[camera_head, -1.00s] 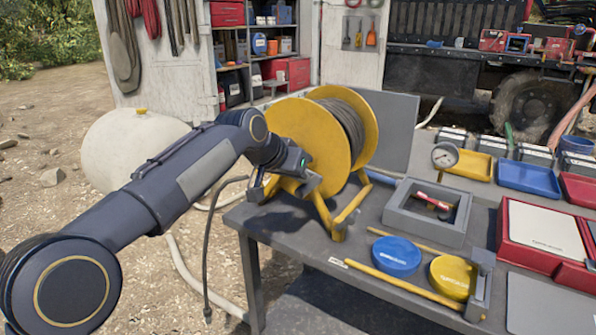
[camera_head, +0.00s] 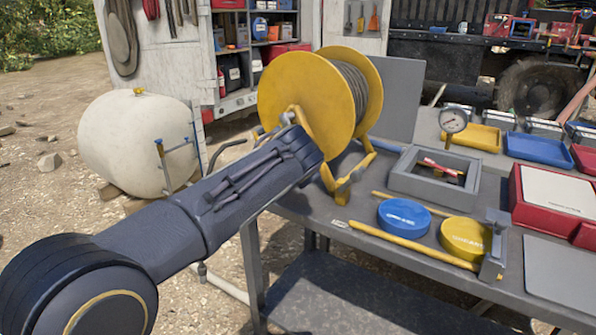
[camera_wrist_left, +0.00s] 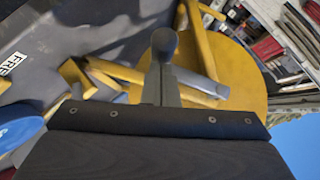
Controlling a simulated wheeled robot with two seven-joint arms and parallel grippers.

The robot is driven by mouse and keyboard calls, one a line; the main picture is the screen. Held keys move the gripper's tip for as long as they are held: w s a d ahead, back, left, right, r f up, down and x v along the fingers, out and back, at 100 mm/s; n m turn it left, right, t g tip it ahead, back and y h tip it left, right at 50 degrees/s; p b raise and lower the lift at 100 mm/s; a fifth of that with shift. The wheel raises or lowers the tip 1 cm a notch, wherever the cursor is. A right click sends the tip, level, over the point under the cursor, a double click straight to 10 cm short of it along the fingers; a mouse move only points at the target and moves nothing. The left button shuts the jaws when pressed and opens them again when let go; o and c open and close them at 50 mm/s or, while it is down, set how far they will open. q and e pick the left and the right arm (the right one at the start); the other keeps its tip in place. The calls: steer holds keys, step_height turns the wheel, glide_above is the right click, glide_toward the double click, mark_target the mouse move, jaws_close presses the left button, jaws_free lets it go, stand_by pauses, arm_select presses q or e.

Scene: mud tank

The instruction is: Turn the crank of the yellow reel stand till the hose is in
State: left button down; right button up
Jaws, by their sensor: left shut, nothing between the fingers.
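The yellow reel stand (camera_head: 290,95) stands on the left end of the grey workbench, with dark hose (camera_head: 352,90) wound between its flanges. A dark loop of hose (camera_head: 221,149) bends down left of the stand, its lower part hidden behind my left arm. My left forearm covers the lower front of the reel and hides the gripper in the head view. In the left wrist view my left gripper (camera_wrist_left: 161,86) is shut and empty, its fingers pointing at the reel. A dark rounded knob (camera_wrist_left: 165,42), seemingly the crank's grip, shows just past the fingertips; contact cannot be told.
On the bench (camera_head: 345,222) are a grey tray (camera_head: 405,185), a blue lid (camera_head: 404,215), a yellow lid (camera_head: 464,237), yellow rods and a red case (camera_head: 525,213). A cream tank (camera_head: 125,150) stands on the ground at left.

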arm_select(q)
steer(key=w+a+f+m+t+y+b, duration=0.1)
steer(key=b, duration=0.3)
steer(key=w+a+f+m+t+y+b, duration=0.1)
steer(key=f+t+b, duration=0.1)
steer(key=b, duration=0.2)
steer(key=shift+a+f+m, duration=0.2)
steer(key=shift+a+m, duration=0.1)
steer(key=shift+a, duration=0.1)
steer(key=shift+w+a+t+b, duration=0.4)
steer(key=shift+w+a+b, duration=0.15)
steer(key=shift+a+b, duration=0.3)
